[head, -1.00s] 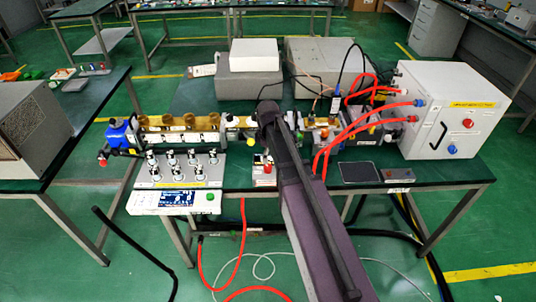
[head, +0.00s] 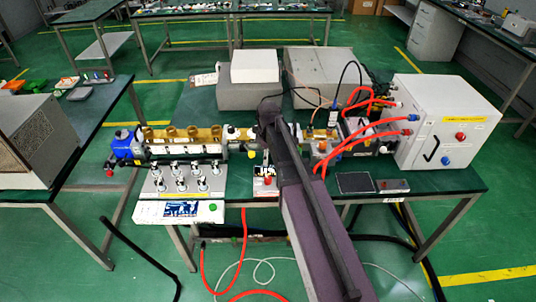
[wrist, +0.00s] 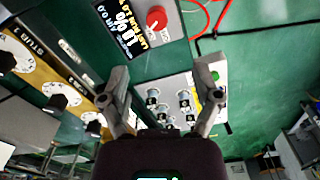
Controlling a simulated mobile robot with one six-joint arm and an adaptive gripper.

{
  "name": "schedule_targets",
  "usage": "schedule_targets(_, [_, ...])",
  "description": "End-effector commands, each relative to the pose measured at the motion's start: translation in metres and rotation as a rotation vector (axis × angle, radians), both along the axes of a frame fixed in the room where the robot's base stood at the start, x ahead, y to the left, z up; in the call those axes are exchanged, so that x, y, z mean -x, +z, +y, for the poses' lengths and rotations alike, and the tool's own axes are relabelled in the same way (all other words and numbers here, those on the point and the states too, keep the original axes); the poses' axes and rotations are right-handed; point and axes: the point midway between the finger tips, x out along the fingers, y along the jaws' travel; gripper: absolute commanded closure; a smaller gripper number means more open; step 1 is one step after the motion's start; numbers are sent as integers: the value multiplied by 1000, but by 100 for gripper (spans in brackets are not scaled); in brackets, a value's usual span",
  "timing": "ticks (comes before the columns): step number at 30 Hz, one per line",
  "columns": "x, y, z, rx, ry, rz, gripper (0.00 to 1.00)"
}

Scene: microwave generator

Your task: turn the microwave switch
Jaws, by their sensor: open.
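A small device with a red knob (wrist: 157,18) and a lit display panel (wrist: 128,28) lies near the top of the wrist view. In the head view a small unit with a red knob (head: 267,181) stands near the table's front edge, just below the end of my arm; it looks like the same device. My gripper (wrist: 162,68) is open and empty, its two fingers spread apart below the knob in the wrist view and not touching it. In the head view my arm hides my gripper. Neither view shows a label that names the switch.
A white control box (head: 180,212) with several silver knobs stands to the left. A brass-coloured tuner assembly (head: 185,136) runs along behind. A white cabinet (head: 445,130) with red hoses (head: 365,140) stands at the right, and a dark flat pad (head: 355,183) lies in front.

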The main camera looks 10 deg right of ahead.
Motion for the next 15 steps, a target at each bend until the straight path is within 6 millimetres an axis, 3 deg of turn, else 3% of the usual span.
schedule_targets(15, [52,-27,-3,0,-317,0,19])
